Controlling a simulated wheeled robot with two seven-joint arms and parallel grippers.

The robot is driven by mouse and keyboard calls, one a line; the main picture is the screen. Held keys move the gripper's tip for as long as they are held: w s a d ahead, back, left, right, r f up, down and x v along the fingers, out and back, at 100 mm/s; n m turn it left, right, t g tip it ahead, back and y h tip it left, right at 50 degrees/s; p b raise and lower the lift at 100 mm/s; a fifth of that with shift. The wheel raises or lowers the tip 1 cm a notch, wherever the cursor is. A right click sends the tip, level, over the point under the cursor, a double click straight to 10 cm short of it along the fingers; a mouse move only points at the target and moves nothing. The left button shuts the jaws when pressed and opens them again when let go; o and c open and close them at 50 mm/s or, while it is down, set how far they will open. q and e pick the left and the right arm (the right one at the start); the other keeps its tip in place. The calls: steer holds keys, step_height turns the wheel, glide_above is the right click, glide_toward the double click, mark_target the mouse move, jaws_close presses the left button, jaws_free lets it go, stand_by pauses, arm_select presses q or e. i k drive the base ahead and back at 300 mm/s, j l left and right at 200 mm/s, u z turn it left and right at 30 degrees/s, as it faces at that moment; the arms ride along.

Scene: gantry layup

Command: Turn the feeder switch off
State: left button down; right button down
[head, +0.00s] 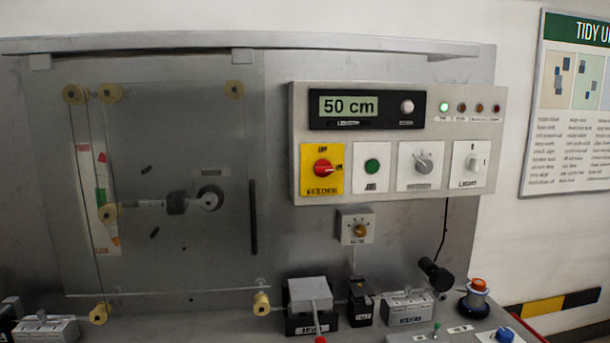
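The feeder switch (323,168) is a red rotary knob on a yellow plate labelled FEEDER, at the lower left of the grey control panel (399,207). OFF is printed above the knob and what looks like ON to its right. The knob's handle lies roughly sideways, with its pointer towards the right-hand mark. Neither of my grippers shows in the head view, and nothing touches the switch.
Right of the switch are a green button (372,166), a grey rotary knob (423,164) and a light switch (471,163). A display (349,106) reading 50 cm sits above. A small knob box (357,227) is below. Several devices stand along the bench; a clear cover (150,260) is left.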

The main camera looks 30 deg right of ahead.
mark_target(322, 168)
steer(key=k+l+u, duration=0.1)
steer(key=l, duration=0.35)
steer(key=k+l+u, duration=0.1)
steer(key=k+l, duration=0.15)
steer(key=l, duration=0.15)
steer(key=k+l+u, duration=0.1)
steer(key=l, duration=0.35)
steer(key=k+l+u, duration=0.1)
steer(key=k+l, duration=0.15)
steer(key=l, duration=0.15)
